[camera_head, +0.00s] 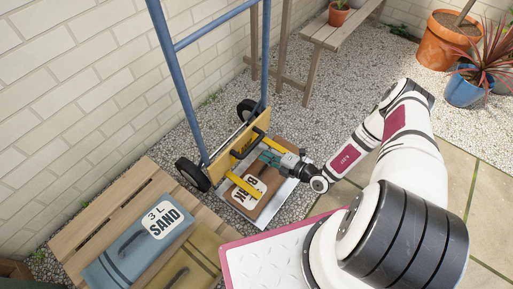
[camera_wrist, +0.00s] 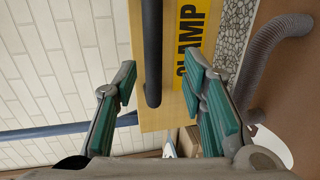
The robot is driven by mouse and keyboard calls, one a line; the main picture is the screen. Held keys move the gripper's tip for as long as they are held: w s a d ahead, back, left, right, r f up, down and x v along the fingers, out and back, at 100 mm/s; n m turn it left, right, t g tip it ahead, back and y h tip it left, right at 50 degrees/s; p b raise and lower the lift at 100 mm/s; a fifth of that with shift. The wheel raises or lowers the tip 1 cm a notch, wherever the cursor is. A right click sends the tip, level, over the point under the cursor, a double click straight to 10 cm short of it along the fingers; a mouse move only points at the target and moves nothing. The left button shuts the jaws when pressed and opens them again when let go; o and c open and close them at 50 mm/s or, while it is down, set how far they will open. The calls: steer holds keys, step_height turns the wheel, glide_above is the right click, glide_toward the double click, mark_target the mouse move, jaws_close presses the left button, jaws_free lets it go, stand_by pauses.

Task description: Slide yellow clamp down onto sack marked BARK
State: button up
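The yellow clamp (camera_head: 220,163) is a board on the blue hand truck, with a black handle and two yellow arms reaching out over the brown sack marked BARK (camera_head: 268,200). The sack lies on the truck's metal plate; I cannot tell whether the arms touch it. In the wrist view the clamp board (camera_wrist: 205,45), lettered CLAMP, fills the middle, with its dark handle bar (camera_wrist: 152,50) in front. My gripper (camera_head: 268,158) is at the clamp. It also shows in the wrist view (camera_wrist: 160,85), its green-padded fingers apart on either side of the bar, with gaps visible.
The blue hand truck (camera_head: 187,90) stands on black wheels by the pale brick wall. A wooden pallet (camera_head: 90,213) at left bears a grey-blue SAND sack (camera_head: 140,245) and an olive sack (camera_head: 195,262). A bench (camera_head: 325,35) and potted plants stand at the back.

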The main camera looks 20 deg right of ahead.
steer(key=v, duration=0.5)
steer(key=shift+s+d, duration=0.15)
steer(key=shift+s, duration=0.15)
